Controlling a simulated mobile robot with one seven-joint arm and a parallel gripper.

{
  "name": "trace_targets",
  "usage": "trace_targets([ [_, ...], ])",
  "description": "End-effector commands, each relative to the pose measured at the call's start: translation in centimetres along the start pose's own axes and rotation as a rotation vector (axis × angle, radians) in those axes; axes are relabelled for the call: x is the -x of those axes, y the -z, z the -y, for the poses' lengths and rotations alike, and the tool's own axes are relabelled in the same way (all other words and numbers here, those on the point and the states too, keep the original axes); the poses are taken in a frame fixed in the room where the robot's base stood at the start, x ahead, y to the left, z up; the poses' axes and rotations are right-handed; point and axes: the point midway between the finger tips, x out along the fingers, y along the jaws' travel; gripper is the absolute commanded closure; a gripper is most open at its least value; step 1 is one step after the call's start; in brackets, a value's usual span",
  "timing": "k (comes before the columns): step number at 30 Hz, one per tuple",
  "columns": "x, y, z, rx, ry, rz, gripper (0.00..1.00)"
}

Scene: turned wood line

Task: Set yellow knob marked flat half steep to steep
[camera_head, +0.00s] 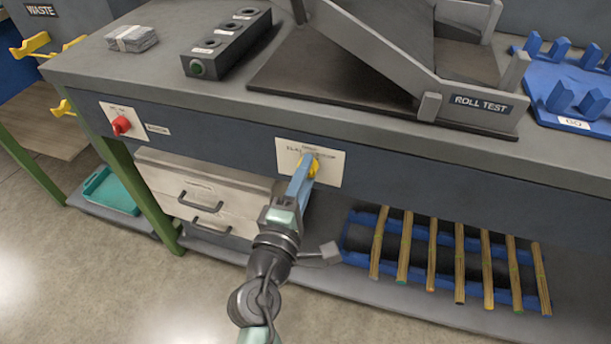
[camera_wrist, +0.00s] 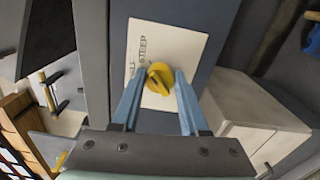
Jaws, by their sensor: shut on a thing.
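The yellow knob (camera_head: 314,168) sits on a white label plate (camera_head: 335,172) on the front face of the bench. It also shows in the wrist view (camera_wrist: 158,76), on the label plate (camera_wrist: 185,39) with printed words; "STEEP" is partly legible there. My gripper (camera_head: 308,168) reaches up to the plate, and its two blue fingers (camera_wrist: 157,80) stand on either side of the knob, shut on it. In the head view the fingers cover part of the knob and plate. Which word the knob points at I cannot tell.
A red knob (camera_head: 121,125) is on another plate to the left. Drawers (camera_head: 205,190) with handles stand below the bench, left of my gripper. A blue rack with several wooden rods (camera_head: 432,250) lies on the lower shelf. The ROLL TEST ramp (camera_head: 385,50) is on top.

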Motion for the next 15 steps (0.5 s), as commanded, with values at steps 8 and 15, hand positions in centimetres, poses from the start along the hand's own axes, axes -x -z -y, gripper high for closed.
trace_targets([
  [8, 0.0, 0.0, 0.02, -0.005, 0.001, 0.0, 1.0],
  [15, 0.0, 0.0, 0.01, -0.003, 0.001, 0.0, 0.26],
])
